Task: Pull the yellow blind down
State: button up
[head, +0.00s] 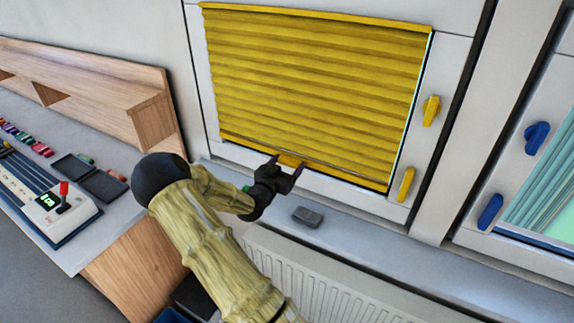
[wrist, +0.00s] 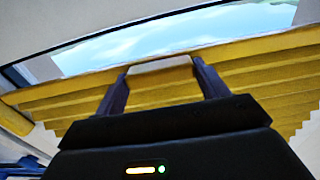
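The yellow pleated blind (head: 315,85) covers nearly all of its window in the head view. A narrow strip shows bare along its lower edge. Its pull tab (head: 291,160) sticks out at the middle of the lower rail. My gripper (head: 284,170) is at this tab, with one finger on each side. In the wrist view the tab (wrist: 160,66) fills the space between the two fingers, which seem to touch its sides. The blind's pleats (wrist: 260,75) and a strip of bright glass (wrist: 180,35) lie behind. The tab's far side is hidden.
The sill holds a small grey block (head: 308,216) below my gripper. Yellow handles (head: 431,110) sit on the frame at right. A second window with blue handles (head: 537,137) is farther right. A radiator (head: 340,280) is below; a desk with a control panel (head: 45,205) is left.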

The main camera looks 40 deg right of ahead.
jog(key=c, duration=0.7)
notch_tip(320, 180, down, 5)
jog(key=b, duration=0.4)
jog(key=shift+b, duration=0.35)
jog(key=shift+r, duration=0.1)
jog(key=o, duration=1.4)
jog(key=shift+a, duration=0.15)
jog(key=b+v, duration=0.4)
jog(key=v, duration=1.3)
jog(key=shift+b, duration=0.4)
